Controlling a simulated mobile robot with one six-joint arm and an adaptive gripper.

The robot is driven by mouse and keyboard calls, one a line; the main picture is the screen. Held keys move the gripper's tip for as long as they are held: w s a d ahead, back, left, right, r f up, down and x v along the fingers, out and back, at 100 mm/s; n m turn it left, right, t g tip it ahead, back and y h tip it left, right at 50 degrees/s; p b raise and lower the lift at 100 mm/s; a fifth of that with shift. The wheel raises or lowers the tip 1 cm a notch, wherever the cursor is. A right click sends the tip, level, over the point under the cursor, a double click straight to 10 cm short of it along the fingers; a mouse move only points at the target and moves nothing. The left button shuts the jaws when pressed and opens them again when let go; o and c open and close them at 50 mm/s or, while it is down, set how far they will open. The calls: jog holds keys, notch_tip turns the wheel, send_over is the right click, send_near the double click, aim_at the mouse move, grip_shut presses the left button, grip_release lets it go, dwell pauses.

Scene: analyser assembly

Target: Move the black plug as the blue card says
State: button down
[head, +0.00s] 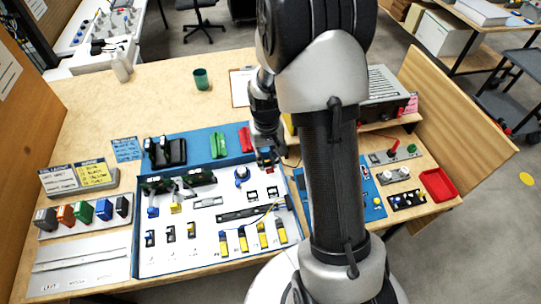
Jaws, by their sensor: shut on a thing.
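The blue card (126,150) lies flat at the back left of the bench, left of the blue tray; its writing is too small to read. My gripper (265,158) points down at the back right edge of the white panel (205,261). It is shut on a small dark piece, which fits the black plug, but the fingers and the small size hide most of it. Several black sockets or connectors (170,235) stand in a row on the panel, beside several yellow-based ones (243,240) with thin wires.
A row of coloured blocks (83,212) stands at the left, below white and yellow cards (94,171). The blue tray (205,146) holds black, green and red parts. A green cup (201,79) stands behind. A red tray (437,185) is at the right.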

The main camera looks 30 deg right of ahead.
jog(key=a+f+b, duration=0.2)
jog(key=f+b, duration=0.1)
jog(key=f, duration=0.2)
jog(key=w+a+f+b, duration=0.1)
jog(key=a+f+b, duration=0.2)
jog(key=f, duration=0.3)
jog(key=shift+w+a+b, duration=0.25)
jog(key=shift+b, duration=0.5)
jog(key=shift+f, duration=0.2)
jog(key=shift+f+b, duration=1.05)
jog(key=shift+f, duration=0.3)
jog(key=shift+f, duration=0.1)
jog(key=shift+f+b, duration=0.5)
jog(key=shift+f, duration=0.15)
jog(key=shift+f+b, duration=0.3)
jog(key=shift+f, duration=0.05)
jog(key=c, duration=1.3)
grip_release()
jog(key=shift+o, duration=0.3)
